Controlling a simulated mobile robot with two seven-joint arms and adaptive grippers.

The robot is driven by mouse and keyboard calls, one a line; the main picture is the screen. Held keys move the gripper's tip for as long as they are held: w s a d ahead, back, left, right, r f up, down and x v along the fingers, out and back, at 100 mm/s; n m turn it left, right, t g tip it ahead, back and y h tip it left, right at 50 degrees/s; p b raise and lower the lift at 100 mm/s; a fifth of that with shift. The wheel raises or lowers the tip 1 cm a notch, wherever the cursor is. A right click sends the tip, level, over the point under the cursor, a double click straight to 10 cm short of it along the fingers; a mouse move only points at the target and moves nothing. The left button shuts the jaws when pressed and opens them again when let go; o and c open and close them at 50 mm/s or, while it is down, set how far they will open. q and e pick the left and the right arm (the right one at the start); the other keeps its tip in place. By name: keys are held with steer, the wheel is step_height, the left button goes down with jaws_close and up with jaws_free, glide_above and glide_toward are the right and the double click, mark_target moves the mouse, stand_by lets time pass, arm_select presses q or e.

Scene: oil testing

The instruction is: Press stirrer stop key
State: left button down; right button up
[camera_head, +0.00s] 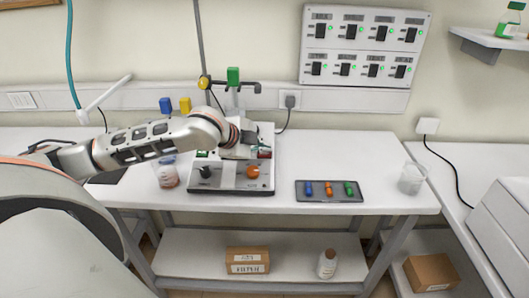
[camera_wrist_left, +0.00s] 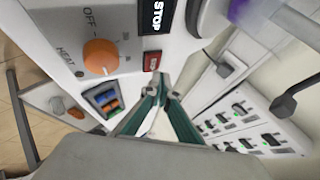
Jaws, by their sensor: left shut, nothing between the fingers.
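The stirrer (camera_head: 231,188) is a white and grey unit with a dark knob (camera_head: 206,172) and an orange knob (camera_head: 253,171) on its front. In the left wrist view, a small red key (camera_wrist_left: 152,61) sits below a black label reading STOP (camera_wrist_left: 157,14). The red key also shows in the head view (camera_head: 264,154). My left gripper (camera_wrist_left: 157,90) is shut and empty. Its tips are close to the red key in the left wrist view; I cannot tell whether they touch it. In the head view the left gripper (camera_head: 241,150) is over the stirrer's panel. My right gripper is not in view.
A dark tray (camera_head: 303,198) with blue, orange and green items lies right of the stirrer. A clear beaker (camera_head: 411,179) stands at the bench's right end. A glass vessel with reddish contents (camera_head: 167,176) stands left of the stirrer. Bench space between tray and beaker is clear.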

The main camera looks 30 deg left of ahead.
arm_select(q)
steer(key=shift+s+d+r+p, duration=0.2)
steer(key=shift+r+p, duration=0.15)
steer(key=shift+r, duration=0.35)
steer(key=shift+s+d+r+p, duration=0.1)
steer(key=shift+s+r+p, duration=0.2)
steer(key=shift+r, duration=0.35)
steer(key=shift+s+d+r, duration=0.1)
steer(key=shift+s+r, duration=0.05)
steer(key=shift+r, duration=0.35)
steer(key=shift+s+d+r, duration=0.1)
steer(key=shift+r, duration=0.4)
